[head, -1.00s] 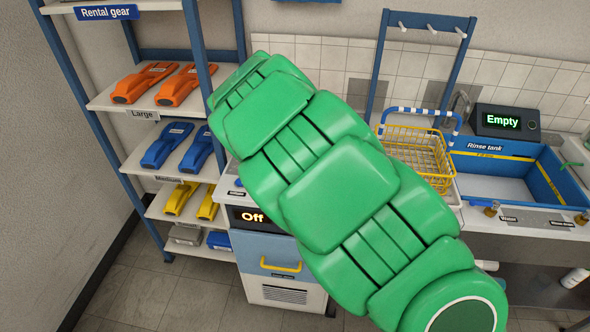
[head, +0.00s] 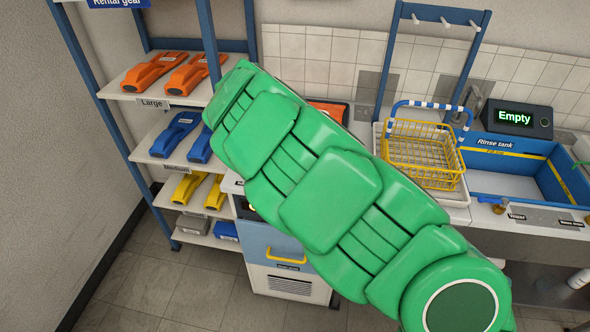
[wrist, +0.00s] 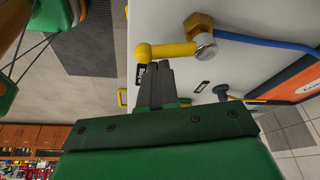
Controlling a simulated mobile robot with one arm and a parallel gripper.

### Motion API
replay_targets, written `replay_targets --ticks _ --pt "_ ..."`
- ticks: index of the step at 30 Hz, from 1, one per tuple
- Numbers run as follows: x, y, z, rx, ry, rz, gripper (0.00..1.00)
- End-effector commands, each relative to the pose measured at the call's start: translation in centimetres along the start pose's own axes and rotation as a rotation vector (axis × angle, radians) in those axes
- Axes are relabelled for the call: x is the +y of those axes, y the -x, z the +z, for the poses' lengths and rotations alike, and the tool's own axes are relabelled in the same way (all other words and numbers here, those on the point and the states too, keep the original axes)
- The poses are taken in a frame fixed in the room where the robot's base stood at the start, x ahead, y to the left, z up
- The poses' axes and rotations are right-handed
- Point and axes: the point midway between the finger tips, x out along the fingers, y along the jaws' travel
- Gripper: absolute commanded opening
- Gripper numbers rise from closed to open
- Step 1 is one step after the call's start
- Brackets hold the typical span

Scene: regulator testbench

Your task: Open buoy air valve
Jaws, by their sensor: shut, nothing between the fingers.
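In the wrist view, a valve with a yellow lever (wrist: 166,51) sits on a pale grey panel. The lever has a rounded end at left and joins a brass and silver fitting (wrist: 203,36) at right. A blue hose (wrist: 262,42) runs right from the fitting. My gripper (wrist: 154,68) is shut and empty, its dark fingertips just below the lever, close to its rounded end. I cannot tell whether they touch it. A small black label (wrist: 140,75) is partly hidden beside the fingers. In the head view, my green arm hides the gripper and valve.
A shelf of orange, blue and yellow fins (head: 178,134) stands at left. A yellow wire basket (head: 420,152) and a blue rinse tank (head: 508,165) are at right. A display (head: 516,117) reads "Empty". A dark knob (wrist: 221,91) is right of my fingers.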

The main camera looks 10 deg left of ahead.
Motion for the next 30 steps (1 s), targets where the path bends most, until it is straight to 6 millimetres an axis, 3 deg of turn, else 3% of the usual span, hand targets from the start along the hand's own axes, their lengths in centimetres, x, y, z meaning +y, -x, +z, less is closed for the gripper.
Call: replay_targets --ticks 30 --pt "0.06 0.29 0.79 -0.003 0.003 -0.002 0.00"
